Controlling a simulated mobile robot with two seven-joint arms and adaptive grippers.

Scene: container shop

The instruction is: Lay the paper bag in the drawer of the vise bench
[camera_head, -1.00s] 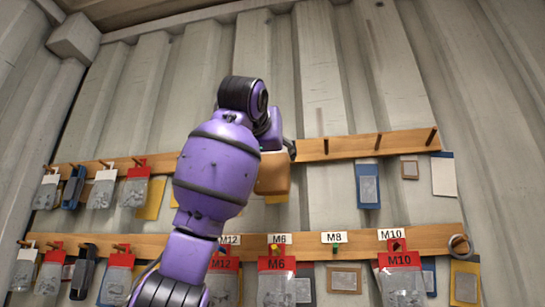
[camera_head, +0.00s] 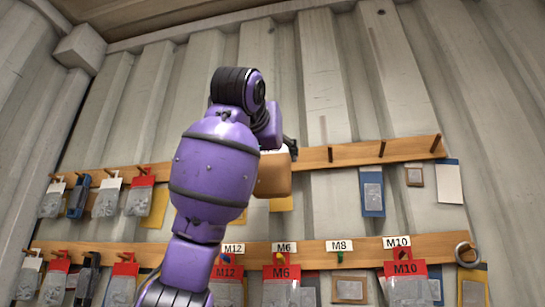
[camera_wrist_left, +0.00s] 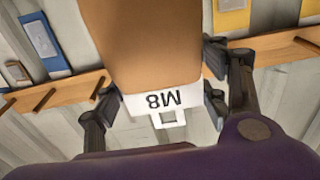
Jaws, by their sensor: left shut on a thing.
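My left gripper (camera_head: 287,148) is shut on a brown paper bag (camera_head: 273,176), partly hidden behind my purple arm in the head view. In the left wrist view the bag (camera_wrist_left: 150,45) sits between the two black fingers of the gripper (camera_wrist_left: 160,103). Its white header, with a hang slot, reads M8 upside down in that view. The bag is held in front of the pegboard rails. The vise bench and its drawer are not in view, and neither is my right gripper.
An upper wooden rail (camera_head: 330,156) with pegs and a lower rail (camera_head: 440,245) hold several hanging bags, some red-topped. The lower rail has labels M12, M6, M8 (camera_head: 339,246) and M10. The M8 peg looks empty. A corrugated metal wall (camera_head: 330,80) stands behind.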

